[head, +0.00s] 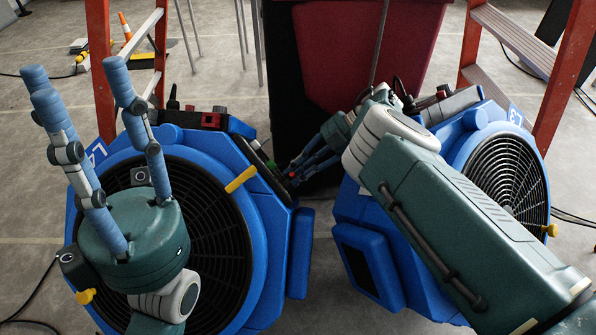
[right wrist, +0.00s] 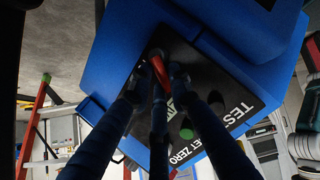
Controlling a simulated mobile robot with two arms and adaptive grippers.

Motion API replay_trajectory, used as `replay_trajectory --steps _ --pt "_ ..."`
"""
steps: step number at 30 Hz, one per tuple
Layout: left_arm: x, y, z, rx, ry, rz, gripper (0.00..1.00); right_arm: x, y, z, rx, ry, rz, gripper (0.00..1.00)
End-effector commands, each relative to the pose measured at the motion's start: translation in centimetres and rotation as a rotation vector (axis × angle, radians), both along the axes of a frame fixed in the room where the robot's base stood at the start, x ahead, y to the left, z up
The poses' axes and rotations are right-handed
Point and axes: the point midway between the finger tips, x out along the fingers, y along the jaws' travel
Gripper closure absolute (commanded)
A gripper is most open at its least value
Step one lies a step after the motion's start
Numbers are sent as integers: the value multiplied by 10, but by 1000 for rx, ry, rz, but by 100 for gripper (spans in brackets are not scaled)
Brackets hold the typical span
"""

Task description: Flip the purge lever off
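A red lever-like part (right wrist: 159,72) sits on a dark control panel (right wrist: 205,85) in the right wrist view. In the head view a small red part (head: 292,175) shows on the dark side panel of the left blue fan unit (head: 301,245). No purge label is readable. My right gripper (head: 297,172) reaches down to this panel. In the right wrist view its fingertips (right wrist: 158,80) are around the red part; whether they grip it cannot be told. My left gripper (head: 76,75) is open and empty, with fingers pointing up, in front of the left fan.
A second blue fan unit (head: 365,268) stands to the right, partly behind my right arm. Yellow handles (head: 241,180) stick out from the fans. Red ladder legs (head: 101,70) stand behind, with a dark red bin (head: 345,50) between. The gap between fans is narrow.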

Motion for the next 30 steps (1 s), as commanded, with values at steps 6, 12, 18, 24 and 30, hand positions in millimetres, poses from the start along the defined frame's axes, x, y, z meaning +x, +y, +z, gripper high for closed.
replay_trajectory --steps 6,12,18,24,30 --pt "1 1 5 -3 19 -1 60 -3 -1 3 17 -26 21 100" --pt "-2 2 -1 -5 61 -3 60 -6 -2 1 47 -88 58 100" --pt "-3 2 -2 -5 59 -3 60 -6 -3 -2 49 -91 63 100" --pt "-3 2 -2 -5 58 -3 60 -5 -3 -2 48 -92 61 63" --pt "-3 2 -2 -5 58 -3 60 -5 -3 -1 48 -94 60 63"
